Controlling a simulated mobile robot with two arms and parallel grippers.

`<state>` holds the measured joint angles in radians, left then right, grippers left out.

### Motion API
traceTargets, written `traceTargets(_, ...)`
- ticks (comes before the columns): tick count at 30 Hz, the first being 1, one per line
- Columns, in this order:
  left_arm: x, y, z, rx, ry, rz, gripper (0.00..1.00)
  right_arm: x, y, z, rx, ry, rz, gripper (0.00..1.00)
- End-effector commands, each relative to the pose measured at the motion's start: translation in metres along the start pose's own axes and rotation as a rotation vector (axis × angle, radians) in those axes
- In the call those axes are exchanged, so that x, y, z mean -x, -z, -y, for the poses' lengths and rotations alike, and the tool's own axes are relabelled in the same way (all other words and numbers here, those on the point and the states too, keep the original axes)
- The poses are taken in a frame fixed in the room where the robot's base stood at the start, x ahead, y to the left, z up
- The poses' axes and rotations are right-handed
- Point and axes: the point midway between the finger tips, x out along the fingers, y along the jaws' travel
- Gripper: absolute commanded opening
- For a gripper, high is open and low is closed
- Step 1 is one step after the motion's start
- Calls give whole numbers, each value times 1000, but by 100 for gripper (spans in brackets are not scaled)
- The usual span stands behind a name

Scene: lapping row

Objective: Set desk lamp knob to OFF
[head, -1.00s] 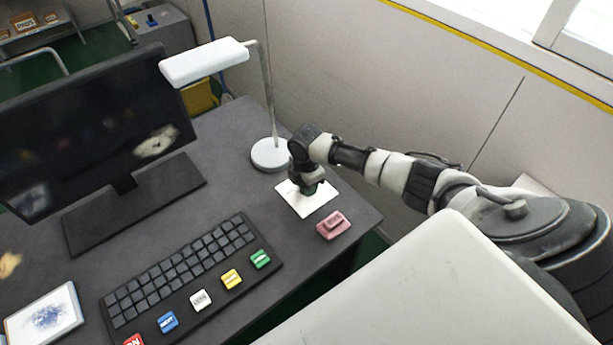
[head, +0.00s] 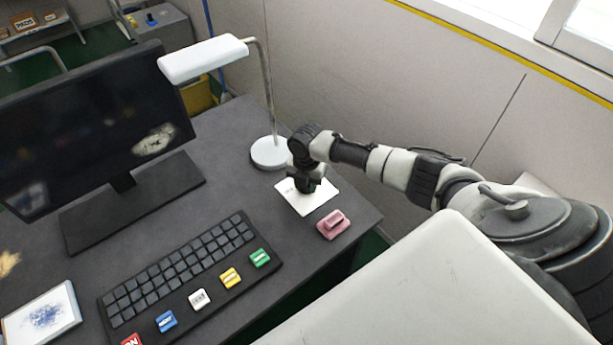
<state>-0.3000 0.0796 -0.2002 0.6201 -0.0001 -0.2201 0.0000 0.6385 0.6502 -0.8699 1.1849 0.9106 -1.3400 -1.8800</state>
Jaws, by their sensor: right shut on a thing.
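The desk lamp has a white head (head: 203,60), a thin grey post and a round white base (head: 266,154) on the dark desk. A white plate (head: 322,200) with small dark marks lies just in front of the base. My right gripper (head: 306,188) points down over the plate, shut on the lamp knob there. The gripper hides nearly all of the knob, so its setting cannot be read. My left gripper is out of view.
A pink block with a raised handle (head: 333,224) sits close in front of the plate, near the desk's right edge. A keyboard (head: 180,270) with coloured keys and a monitor (head: 90,130) are to the left. A wall stands behind.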

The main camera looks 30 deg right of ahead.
Motion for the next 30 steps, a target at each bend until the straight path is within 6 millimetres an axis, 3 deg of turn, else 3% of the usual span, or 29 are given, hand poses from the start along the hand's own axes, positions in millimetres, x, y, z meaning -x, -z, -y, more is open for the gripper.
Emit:
traceTargets(15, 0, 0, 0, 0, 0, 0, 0, 1, 0, -1, 22, -2, 1, 11)
traceTargets(16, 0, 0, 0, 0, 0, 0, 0, 1, 0, -1, 22, -2, 1, 36)
traceTargets(21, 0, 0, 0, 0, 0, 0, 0, 1, 0, 0, 21, -1, 0, 60)
traceTargets(30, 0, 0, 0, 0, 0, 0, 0, 3, 0, 0, 20, -1, 0, 60)
